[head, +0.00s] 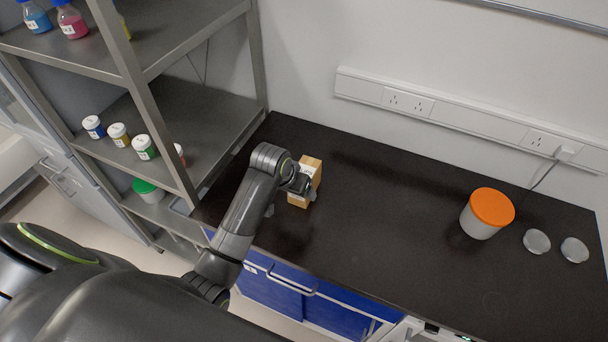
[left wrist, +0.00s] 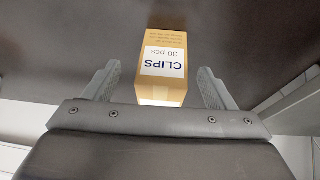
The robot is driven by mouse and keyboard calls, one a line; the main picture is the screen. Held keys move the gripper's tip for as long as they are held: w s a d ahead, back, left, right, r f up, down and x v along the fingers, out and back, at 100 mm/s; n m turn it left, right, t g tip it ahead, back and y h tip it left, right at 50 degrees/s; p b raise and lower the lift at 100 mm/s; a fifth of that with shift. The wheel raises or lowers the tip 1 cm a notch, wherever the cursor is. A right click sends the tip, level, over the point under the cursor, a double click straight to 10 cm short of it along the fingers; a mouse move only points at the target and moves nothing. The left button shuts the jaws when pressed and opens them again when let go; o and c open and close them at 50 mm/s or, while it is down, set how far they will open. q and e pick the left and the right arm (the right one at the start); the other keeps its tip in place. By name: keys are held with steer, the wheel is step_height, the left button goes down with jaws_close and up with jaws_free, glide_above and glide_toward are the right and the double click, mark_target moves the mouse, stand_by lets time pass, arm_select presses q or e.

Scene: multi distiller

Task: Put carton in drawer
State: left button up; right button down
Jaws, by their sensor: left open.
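The carton (head: 309,170) is a small tan box with a white label, standing on the dark bench near its left end. In the left wrist view the carton (left wrist: 164,62) reads "CLIPS 30 pcs" and sits between the spread fingers. My left gripper (head: 299,190) is at the carton's near side; in the left wrist view its jaws (left wrist: 160,88) are open, with a gap on each side of the carton. Blue drawer fronts (head: 270,292) with a handle are under the bench and look shut. My right gripper is not in view.
A white tub with an orange lid (head: 492,207) and two round silvery lids (head: 537,241) stand at the bench's right. A metal shelf rack (head: 190,110) with several small jars borders the bench on the left. The bench's middle (head: 400,220) is clear.

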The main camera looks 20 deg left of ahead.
mark_target(305, 171)
arm_select(q)
steer(key=w+r+g+p, duration=0.3)
steer(key=w+r+g, duration=0.3)
steer(key=r, duration=0.6)
steer(key=shift+t+y, duration=0.4)
steer(key=shift+t, duration=0.3)
steer(key=f+b, duration=0.6)
steer(key=f, duration=0.1)
steer(key=f+b, duration=0.3)
steer(key=b, duration=0.1)
steer(key=shift+w+d+f, duration=0.1)
steer(key=shift+w+f, duration=0.05)
steer(key=shift+w, duration=0.2)
steer(key=shift+f, duration=0.9)
steer(key=shift+s+f+p, duration=0.1)
steer(key=shift+f+p, duration=0.35)
steer(key=shift+f, duration=0.1)
steer(key=f, duration=0.2)
steer(key=f+p, duration=0.1)
steer(key=shift+s+f, duration=0.3)
steer(key=shift+f, duration=0.45)
steer(key=shift+w, duration=0.1)
steer(key=shift+c, duration=0.2)
